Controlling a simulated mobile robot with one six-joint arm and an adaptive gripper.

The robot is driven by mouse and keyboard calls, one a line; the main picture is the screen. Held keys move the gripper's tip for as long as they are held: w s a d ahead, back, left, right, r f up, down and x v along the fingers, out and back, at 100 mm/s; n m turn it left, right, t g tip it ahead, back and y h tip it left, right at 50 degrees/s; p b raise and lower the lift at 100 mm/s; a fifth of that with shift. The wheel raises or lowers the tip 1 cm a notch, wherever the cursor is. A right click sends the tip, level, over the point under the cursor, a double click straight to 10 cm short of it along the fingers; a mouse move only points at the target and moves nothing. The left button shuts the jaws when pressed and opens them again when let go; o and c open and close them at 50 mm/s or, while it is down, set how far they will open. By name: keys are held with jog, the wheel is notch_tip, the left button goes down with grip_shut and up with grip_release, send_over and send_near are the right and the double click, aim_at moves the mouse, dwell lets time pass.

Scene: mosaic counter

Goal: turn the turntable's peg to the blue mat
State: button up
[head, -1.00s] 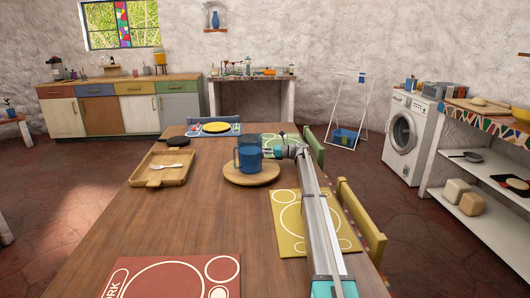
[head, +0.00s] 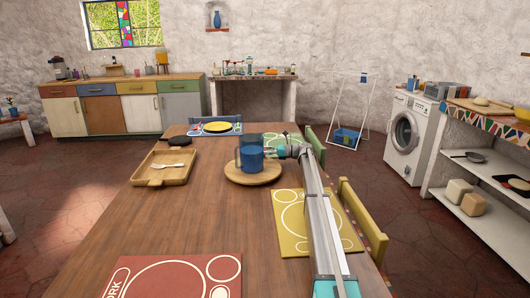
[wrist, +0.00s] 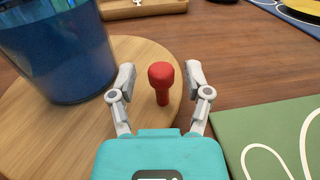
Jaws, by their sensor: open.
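The turntable (head: 240,178) is a round wooden board on the table, also in the wrist view (wrist: 40,135). Its red peg (wrist: 162,85) stands upright near the edge on my gripper's side; I cannot make it out in the head view. A blue see-through jug (head: 249,158) stands on the turntable, left of the peg in the wrist view (wrist: 60,60). My gripper (wrist: 160,74) is open, with one finger on each side of the peg and gaps visible. The blue mat (head: 237,130) lies at the table's far end, under a yellow plate (head: 218,127).
A green mat (wrist: 270,140) lies right of the turntable in the wrist view. A yellow mat (head: 290,235) and a red mat (head: 145,290) lie nearer. A wooden tray (head: 150,180) with a light utensil is left. Chairs line the right side.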

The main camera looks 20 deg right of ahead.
jog(key=v, duration=1.1)
